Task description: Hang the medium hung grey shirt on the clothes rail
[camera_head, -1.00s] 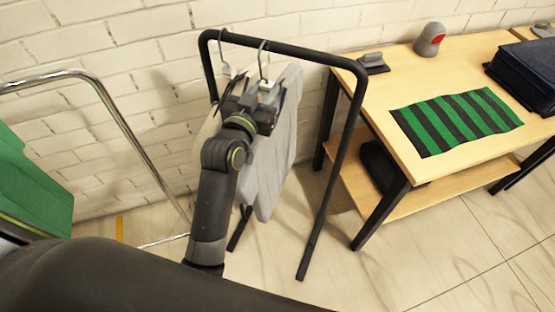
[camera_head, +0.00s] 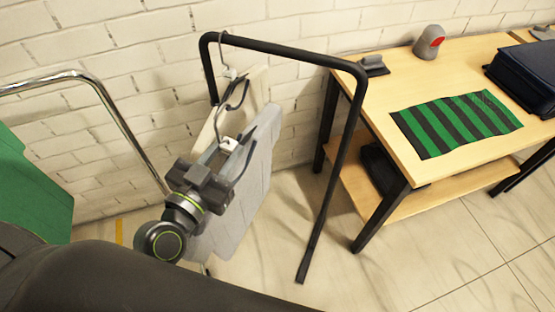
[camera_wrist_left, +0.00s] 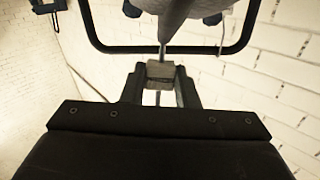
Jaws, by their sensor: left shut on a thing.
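The grey shirt (camera_head: 255,170) hangs from a dark hook with a light block at its neck. My left gripper (camera_head: 229,146) is shut on that block, which also shows between the fingers in the left wrist view (camera_wrist_left: 160,71). The shirt's hook is below the bar of the black clothes rail (camera_head: 290,50) and looks clear of it. A cream garment (camera_head: 207,140) hangs on the rail's left end, behind the grey shirt and partly hidden by it. My right gripper is not in view.
A wooden table (camera_head: 455,165) with a green-and-black striped cloth (camera_head: 457,122) stands right of the rail. A chrome rail (camera_head: 110,105) with a green garment (camera_head: 35,185) is at left. The bar's right part is empty. A brick wall is behind.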

